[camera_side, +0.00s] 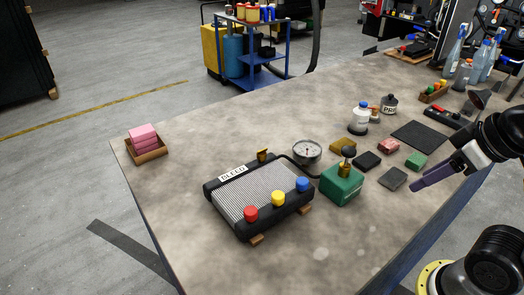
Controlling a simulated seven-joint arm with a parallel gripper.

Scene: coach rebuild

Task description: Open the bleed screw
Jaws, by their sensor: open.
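A black-framed radiator-like block (258,195) with a ribbed grey face lies on the workbench. A white label reading BLEED (233,171) is on its far edge. A small brass screw with a flat head (262,154), which looks like the bleed screw, stands up at the far edge, right of the label. My gripper (416,185), with purple fingers, is at the right over the bench, well apart from the block and screw. It is open and nothing shows between its fingers; they overlap in this view.
Red, yellow and blue caps (278,198) stand along the block's near edge. A round gauge (307,152) and a green block with a black knob (342,184) stand right of it. The bench's left side is mostly clear.

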